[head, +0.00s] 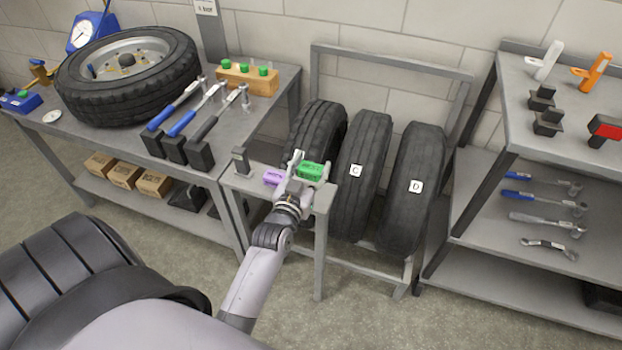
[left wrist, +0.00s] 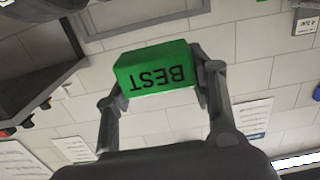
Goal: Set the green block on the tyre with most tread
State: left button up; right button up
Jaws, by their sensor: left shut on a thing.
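My left gripper (head: 306,167) is shut on the green block (head: 312,171), held near the small grey stand and the rack tyres. In the left wrist view, the green block (left wrist: 152,68) sits between both fingers and reads "BEST", upside down. Tyre C (head: 364,150) and tyre D (head: 417,155) stand upright in the rack, labelled in white. A third tyre (head: 318,124) stands left of C, partly behind my gripper; its label is hidden. Tread depths cannot be told apart at this size. My right gripper is not in view.
A purple block (head: 273,178) sits on the small stand (head: 235,183), left of my gripper. A workbench (head: 95,140) at left bears a wheel (head: 130,78), tools and a wooden holder (head: 247,80). A shelf (head: 540,130) with tools stands right of the rack.

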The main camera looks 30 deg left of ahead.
aim_at(311, 167)
pick_arm(q)
notch_tip(311, 167, up, 13)
jog(key=p, duration=0.1)
jog(key=s+d+m+h+p, duration=0.1)
jog(key=s+d+h, duration=0.3)
jog(key=s+d, duration=0.9)
jog(key=s+m, duration=0.1)
jog(key=s, duration=0.2)
jog(key=shift+d+f+m+t, duration=0.25)
jog(key=shift+d+m+t, duration=0.05)
jog(key=shift+d+m, duration=0.1)
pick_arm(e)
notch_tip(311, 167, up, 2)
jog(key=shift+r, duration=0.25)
pick_arm(q)
jog(key=shift+w+h, duration=0.1)
jog(key=shift+h, duration=0.2)
jog(key=w+d+r+m+g+h, duration=0.2)
jog(key=w+d+m+g+h, duration=0.2)
jog(key=d+m+h, duration=0.2)
jog(key=w+d+r+m+g+h, duration=0.3)
jog(key=d+m+g+h, duration=0.2)
jog(key=d+h, duration=0.4)
jog(key=shift+w+d+m, duration=0.4)
jog(key=shift+d+m, duration=0.4)
jog(key=shift+d, duration=0.15)
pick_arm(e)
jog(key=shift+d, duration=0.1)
pick_arm(q)
jog(key=shift+g, duration=0.3)
